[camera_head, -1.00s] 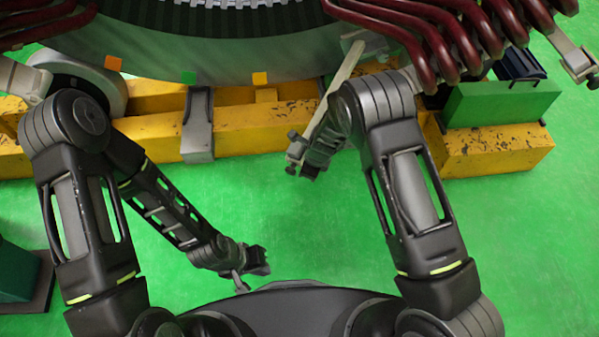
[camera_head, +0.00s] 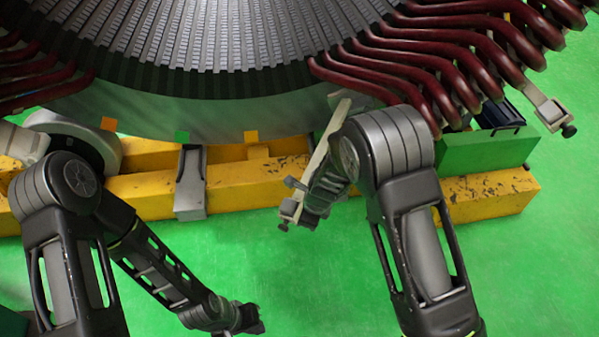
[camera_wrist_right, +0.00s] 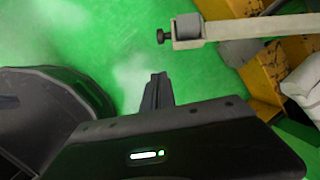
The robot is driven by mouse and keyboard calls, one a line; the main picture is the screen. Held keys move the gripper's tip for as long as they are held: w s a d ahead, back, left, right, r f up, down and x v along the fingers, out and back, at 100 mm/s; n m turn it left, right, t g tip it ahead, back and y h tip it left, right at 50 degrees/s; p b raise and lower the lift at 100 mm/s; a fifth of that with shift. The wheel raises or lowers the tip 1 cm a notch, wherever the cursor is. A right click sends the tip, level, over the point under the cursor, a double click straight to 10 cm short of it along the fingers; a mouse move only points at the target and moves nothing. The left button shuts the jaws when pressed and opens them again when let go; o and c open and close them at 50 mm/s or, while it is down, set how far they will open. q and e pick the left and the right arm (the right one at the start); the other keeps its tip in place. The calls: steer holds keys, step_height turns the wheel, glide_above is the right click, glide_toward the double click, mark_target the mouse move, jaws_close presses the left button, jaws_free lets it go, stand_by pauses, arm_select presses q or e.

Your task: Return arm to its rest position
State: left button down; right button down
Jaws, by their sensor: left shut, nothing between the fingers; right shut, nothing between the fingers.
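My left arm comes down from the left, and its gripper (camera_head: 252,320) hangs low near the bottom edge of the head view, over green floor, shut and empty. My right arm bends at a grey elbow (camera_head: 385,145) in front of the stator (camera_head: 220,110). Its forearm (camera_head: 325,188) points down and left, beside a pale clamp bar (camera_head: 320,155) that partly hides behind it. In the right wrist view my right gripper (camera_wrist_right: 157,82) is shut and empty over green floor. The clamp bar, with a black knob, shows there at upper right (camera_wrist_right: 245,27), apart from the fingers.
Dark red coil bars (camera_head: 440,70) fan out from the stator. A yellow scuffed beam (camera_head: 490,195) and a grey bracket (camera_head: 190,185) stand below it. A green block (camera_head: 480,150) sits on the beam at right. The floor (camera_head: 300,260) between my arms is clear.

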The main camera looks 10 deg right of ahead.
steer(key=s+a+f+n+g+y, duration=0.1)
steer(key=s+f+n, duration=0.2)
steer(key=s+n, duration=0.9)
steer(key=s+a+f+n+g+y, duration=0.15)
steer(key=s+f+n, duration=0.25)
steer(key=s+n, duration=0.8)
step_height(320, 180, up, 13)
steer(key=s+d+m+p, duration=0.1)
steer(key=s+m+p, duration=0.1)
steer(key=p, duration=1.1)
steer(key=shift+s+d+m, duration=0.15)
steer(key=shift+d+m, duration=0.15)
steer(key=shift+m, duration=0.2)
